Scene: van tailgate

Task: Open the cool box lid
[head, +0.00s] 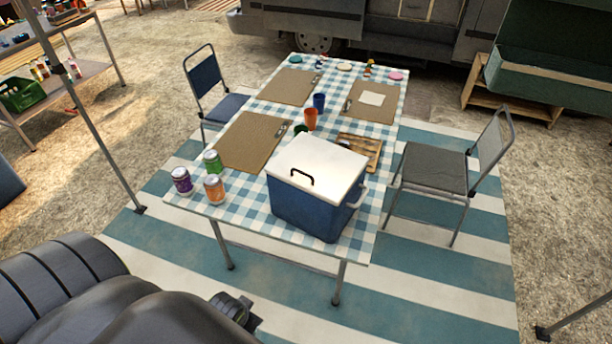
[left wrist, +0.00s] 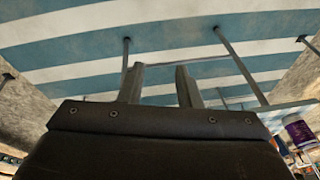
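The cool box (head: 308,206) stands on the near right part of the checked table in the head view. Its body is blue, and its white lid (head: 318,162) lies flat and closed on top. A dark handle (head: 302,178) is at the lid's near edge, and a pale side handle is on the right. My left gripper (left wrist: 160,68) shows in the left wrist view with its two fingers apart and nothing between them. My left arm fills the head view's lower left, short of the table. My right gripper is not in view.
Several cans, including a green one (head: 212,162), stand left of the cool box on the checked table (head: 245,210). Clipboards, cups and a wooden board lie behind it. Chairs (head: 436,170) flank the table, and a metal pole (head: 105,140) stands at left.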

